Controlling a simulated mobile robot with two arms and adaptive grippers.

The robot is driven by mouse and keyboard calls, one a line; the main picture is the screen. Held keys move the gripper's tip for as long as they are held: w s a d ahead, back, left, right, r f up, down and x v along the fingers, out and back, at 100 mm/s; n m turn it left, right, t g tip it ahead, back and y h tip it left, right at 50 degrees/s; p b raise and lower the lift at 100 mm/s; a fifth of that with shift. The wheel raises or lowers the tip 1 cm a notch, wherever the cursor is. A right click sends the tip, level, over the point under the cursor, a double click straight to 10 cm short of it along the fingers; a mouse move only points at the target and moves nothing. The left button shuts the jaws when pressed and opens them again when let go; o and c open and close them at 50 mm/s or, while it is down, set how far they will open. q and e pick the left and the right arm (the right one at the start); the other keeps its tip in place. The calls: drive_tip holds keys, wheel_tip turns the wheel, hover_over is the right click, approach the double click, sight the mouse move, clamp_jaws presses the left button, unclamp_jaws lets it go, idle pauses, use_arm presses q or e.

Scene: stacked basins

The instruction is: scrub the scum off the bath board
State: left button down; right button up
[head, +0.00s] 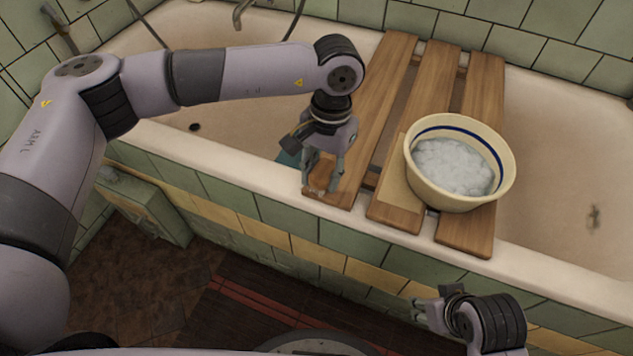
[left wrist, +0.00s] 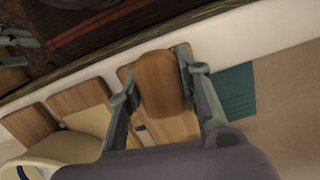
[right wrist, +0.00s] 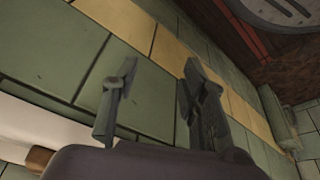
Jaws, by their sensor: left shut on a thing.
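The wooden bath board (head: 379,90) of three slats lies across the tub. My left gripper (head: 322,183) points down over the near end of its left slat. In the left wrist view its fingers (left wrist: 157,85) are shut on a brown, rounded wooden block, apparently the scrubbing brush (left wrist: 163,80). Its underside is hidden, and I cannot tell whether it touches the slat. A small pale smear, perhaps scum (head: 317,191), shows by the fingertips. My right gripper (head: 425,307) is low in front of the tub; in the right wrist view its fingers (right wrist: 155,95) are apart and empty.
A cream basin (head: 457,194) with a blue ring, full of suds, stands on the middle and right slats, over a paler flat piece (head: 396,187). A teal cloth or panel (left wrist: 236,90) is beside the left slat. The tub's tiled front (head: 285,240) blocks the right arm's way.

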use_arm(q)
wheel_tip(320, 180, up, 2)
drive_tip(key=shift+w+p, duration=0.1)
drive_tip(key=shift+p, duration=0.2)
drive_tip(key=shift+r+p, duration=0.35)
drive_tip(key=shift+r, duration=0.7)
use_arm(e)
drive_tip(key=shift+x, duration=1.65)
drive_tip(key=shift+w+r, duration=0.1)
